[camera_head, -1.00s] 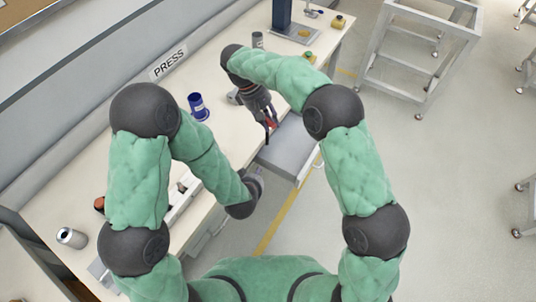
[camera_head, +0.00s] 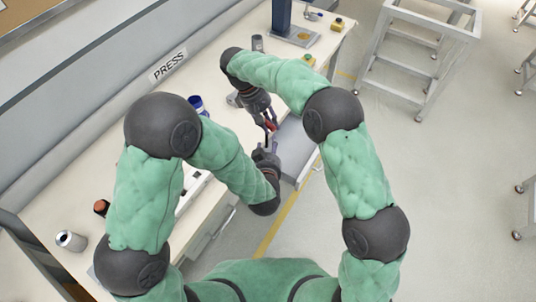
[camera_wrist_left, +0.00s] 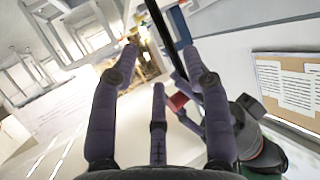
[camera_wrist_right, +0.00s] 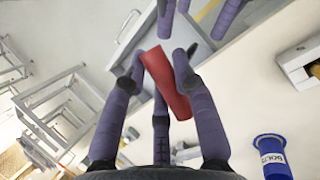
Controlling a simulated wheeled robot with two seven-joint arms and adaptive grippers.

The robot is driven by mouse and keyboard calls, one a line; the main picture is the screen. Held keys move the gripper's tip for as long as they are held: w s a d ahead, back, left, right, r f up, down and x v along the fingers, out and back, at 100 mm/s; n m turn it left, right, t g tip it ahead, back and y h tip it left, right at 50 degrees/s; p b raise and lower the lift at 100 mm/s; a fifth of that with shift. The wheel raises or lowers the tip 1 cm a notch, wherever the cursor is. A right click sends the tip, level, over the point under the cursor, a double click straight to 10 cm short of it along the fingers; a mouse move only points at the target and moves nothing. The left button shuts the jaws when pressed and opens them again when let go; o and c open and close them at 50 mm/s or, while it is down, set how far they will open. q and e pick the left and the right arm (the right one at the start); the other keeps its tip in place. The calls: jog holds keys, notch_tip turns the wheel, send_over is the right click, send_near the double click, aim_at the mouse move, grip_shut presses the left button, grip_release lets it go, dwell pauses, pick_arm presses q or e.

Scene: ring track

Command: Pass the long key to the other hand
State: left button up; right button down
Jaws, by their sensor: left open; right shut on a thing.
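The long key has a red handle and a thin dark shaft. My right gripper (camera_head: 268,117) is shut on its red handle (camera_wrist_right: 168,85), which lies slantwise between the fingers in the right wrist view. In the left wrist view the dark shaft (camera_wrist_left: 166,38) comes down from the top edge, close to my left gripper's fingertips. My left gripper (camera_head: 265,150) is open, just below the right gripper in the head view. In its wrist view (camera_wrist_left: 160,62) the fingers are spread. I cannot tell whether they touch the shaft.
A blue bolts cup (camera_wrist_right: 272,160) stands on the bench near the grippers. An open grey drawer (camera_head: 290,150) lies under them. A metal can (camera_head: 70,240) is at the bench's near left. A press (camera_head: 284,18) stands at the far end. A metal frame rack (camera_head: 425,50) is at right.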

pick_arm(q)
jog(key=x, duration=0.6)
jog(key=shift+w, duration=0.25)
jog(key=shift+f, duration=0.15)
grip_shut()
pick_arm(e)
jog(key=c, duration=0.9)
grip_release()
jog(key=shift+r, duration=0.1)
